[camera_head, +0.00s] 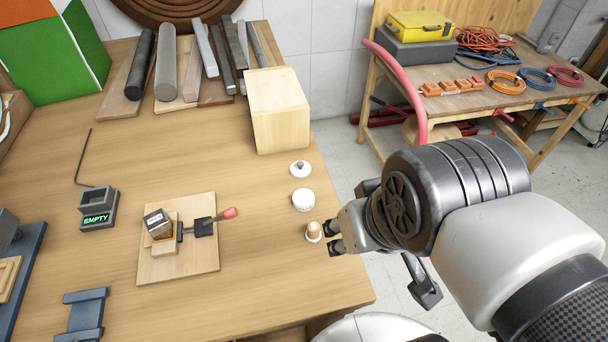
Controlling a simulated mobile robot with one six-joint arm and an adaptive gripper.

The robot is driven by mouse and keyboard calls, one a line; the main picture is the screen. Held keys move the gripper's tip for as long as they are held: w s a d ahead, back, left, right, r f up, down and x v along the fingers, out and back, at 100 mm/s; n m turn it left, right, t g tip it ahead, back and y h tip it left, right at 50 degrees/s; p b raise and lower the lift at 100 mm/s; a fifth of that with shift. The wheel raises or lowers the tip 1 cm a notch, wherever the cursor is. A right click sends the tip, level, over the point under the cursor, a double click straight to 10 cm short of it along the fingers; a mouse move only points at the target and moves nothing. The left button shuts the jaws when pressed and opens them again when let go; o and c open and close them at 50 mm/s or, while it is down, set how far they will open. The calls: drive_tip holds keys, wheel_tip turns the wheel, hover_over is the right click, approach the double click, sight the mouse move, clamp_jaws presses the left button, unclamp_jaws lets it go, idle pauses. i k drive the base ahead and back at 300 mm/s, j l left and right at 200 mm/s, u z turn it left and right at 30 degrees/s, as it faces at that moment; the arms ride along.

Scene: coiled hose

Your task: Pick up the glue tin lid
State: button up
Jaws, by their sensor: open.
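A white round lid (300,170) with a small dark knob lies flat near the right edge of the wooden table, and looks like the glue tin lid. A white round tin (303,200) stands just in front of it, apart from it. A small tan piece with a white base (314,232) stands in front of the tin. My gripper (333,238) is open at the table's right edge, just right of the tan piece. I cannot tell whether a fingertip touches it. Nothing shows held between the fingers.
A pale wooden block (278,112) stands behind the lid. A board with a red-handled clamp (205,226) lies left of the tin, and an "EMPTY" holder (97,210) is further left. Bars lie at the back. The bench (465,98) at right holds coiled hoses.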

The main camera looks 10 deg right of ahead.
sight(299, 168)
drive_tip(key=k+l+u, duration=0.1)
drive_tip(key=l, duration=0.9)
drive_tip(key=k+l+u, duration=0.15)
drive_tip(key=l, duration=0.35)
drive_tip(key=k+l, duration=0.15)
drive_tip(key=l, duration=0.3)
drive_tip(key=i+u, duration=0.15)
drive_tip(key=i, duration=0.4)
drive_tip(key=i+l+u, duration=0.2)
drive_tip(key=i, duration=0.35)
drive_tip(key=i+l+u, duration=0.15)
drive_tip(key=i, duration=0.35)
